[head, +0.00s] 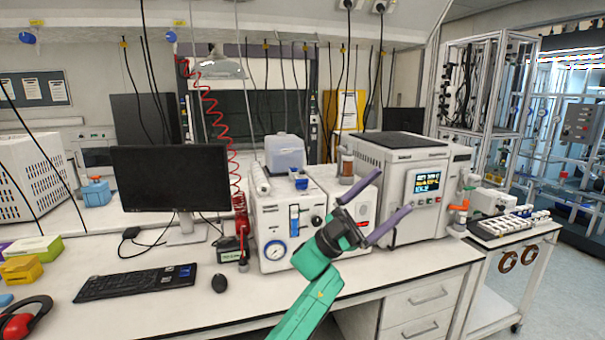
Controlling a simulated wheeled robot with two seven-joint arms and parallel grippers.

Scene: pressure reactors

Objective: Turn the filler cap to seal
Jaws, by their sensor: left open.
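The white bench unit (278,222) stands at the middle of the bench, with a round gauge (275,250) low on its front. A small upright cylinder (347,163) with a brownish body stands on top of its right part; I cannot tell whether this is the filler cap. My left gripper (396,190), with purple fingers, is open. It appears in front of the unit's right side, with nothing visible between its fingers. My green arm and the gripper's dark body hide the unit's lower right. My right gripper is not in view.
A larger white machine with a lit screen (427,181) stands right of the unit. A monitor (171,178), keyboard (135,283) and mouse (219,283) are on the left. A red coiled hose (207,110) hangs behind. The bench front (220,316) is clear.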

